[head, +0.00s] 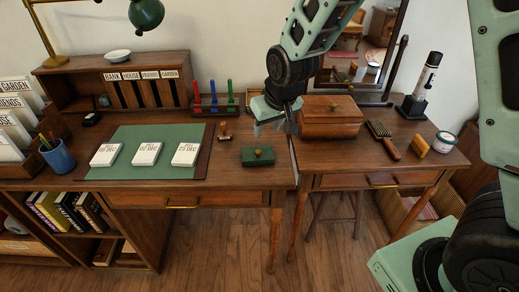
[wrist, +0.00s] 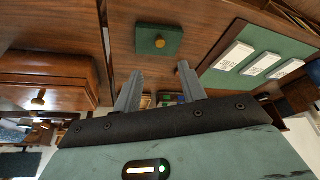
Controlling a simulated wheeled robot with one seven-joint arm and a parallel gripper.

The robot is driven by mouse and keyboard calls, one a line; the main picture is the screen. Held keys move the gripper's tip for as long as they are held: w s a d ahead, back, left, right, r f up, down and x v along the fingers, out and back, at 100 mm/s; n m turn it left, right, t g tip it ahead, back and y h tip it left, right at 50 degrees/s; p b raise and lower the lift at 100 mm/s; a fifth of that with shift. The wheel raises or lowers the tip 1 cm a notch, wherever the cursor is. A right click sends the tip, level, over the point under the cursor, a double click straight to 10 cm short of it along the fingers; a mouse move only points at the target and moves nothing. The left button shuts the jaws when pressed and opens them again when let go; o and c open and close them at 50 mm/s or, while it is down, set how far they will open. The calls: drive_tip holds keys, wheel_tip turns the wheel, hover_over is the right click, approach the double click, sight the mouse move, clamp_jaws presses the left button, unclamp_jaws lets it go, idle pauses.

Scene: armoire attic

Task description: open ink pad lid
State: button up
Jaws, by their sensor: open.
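The ink pad (head: 258,158) is a small dark green box with a round wooden knob on its lid. It sits on the desk to the right of the green mat, near the desk's front right corner, and its lid looks closed. It also shows upper middle in the wrist view (wrist: 148,48), beyond the fingertips. My gripper (head: 272,127) is above the desk, behind and slightly right of the ink pad. In the wrist view my gripper (wrist: 160,69) has its two fingers apart with nothing between them, clear of the knob.
A wooden box with a knob (head: 331,124) stands close right of my gripper. A wooden stamp (head: 224,137) stands left of it, near a rack of colored stamps (head: 212,103). White date cards lie on the green mat (head: 125,172). A brush (head: 383,139) lies right.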

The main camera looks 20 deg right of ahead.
sight(258, 151)
drive_tip(key=x, duration=1.1)
drive_tip(key=shift+w+a+f, duration=0.1)
drive_tip(key=shift+w+f, duration=0.05)
drive_tip(key=shift+f, duration=0.1)
clamp_jaws()
